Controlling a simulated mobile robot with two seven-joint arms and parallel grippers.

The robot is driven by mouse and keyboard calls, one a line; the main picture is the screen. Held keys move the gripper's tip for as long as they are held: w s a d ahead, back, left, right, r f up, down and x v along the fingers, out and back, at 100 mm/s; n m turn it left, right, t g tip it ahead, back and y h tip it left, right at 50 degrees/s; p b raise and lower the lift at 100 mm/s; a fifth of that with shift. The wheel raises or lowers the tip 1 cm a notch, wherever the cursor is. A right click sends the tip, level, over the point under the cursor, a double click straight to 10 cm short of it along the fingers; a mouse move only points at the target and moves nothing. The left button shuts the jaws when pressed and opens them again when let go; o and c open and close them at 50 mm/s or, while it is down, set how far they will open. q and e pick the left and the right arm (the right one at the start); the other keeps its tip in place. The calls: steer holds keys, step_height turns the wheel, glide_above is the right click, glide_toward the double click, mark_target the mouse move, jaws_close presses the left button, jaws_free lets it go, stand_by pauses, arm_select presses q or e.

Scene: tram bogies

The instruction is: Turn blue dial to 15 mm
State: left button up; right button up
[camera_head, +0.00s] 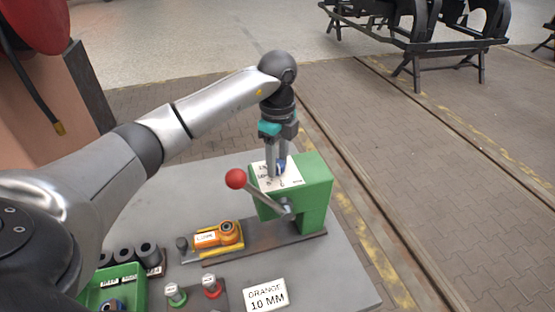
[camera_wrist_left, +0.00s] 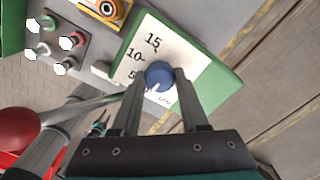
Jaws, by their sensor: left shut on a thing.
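The blue dial (camera_wrist_left: 159,73) sits on a white scale plate (camera_wrist_left: 167,48) marked 5, 10 and 15, on top of the green machine (camera_head: 315,190). In the wrist view a small pale mark shows at the dial's lower left edge, on the side of the 5; its exact reading is hard to tell. My left gripper (camera_head: 277,170) points down from above, with its fingers on either side of the dial and shut on it. In the head view the fingers hide much of the dial.
A lever with a red ball (camera_head: 236,179) sticks out in front of the machine.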

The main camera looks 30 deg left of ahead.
arm_select(q)
jaws_close()
steer(key=shift+m, duration=0.4)
steer(key=m+b, duration=0.1)
steer(key=m, duration=0.4)
steer(key=shift+m, duration=0.3)
steer(key=m, duration=0.3)
steer(key=shift+m+b, duration=0.3)
steer(key=m, duration=0.3)
steer(key=shift+m+b, duration=0.3)
steer(key=shift+b, duration=0.05)
steer(key=m, duration=0.3)
steer(key=shift+m+b, duration=0.3)
steer(key=shift+b, duration=0.1)
steer(key=m, duration=0.3)
steer(key=shift+m+b, duration=0.4)
steer(key=m+b, duration=0.1)
steer(key=m, duration=0.4)
steer(key=shift+m, duration=0.4)
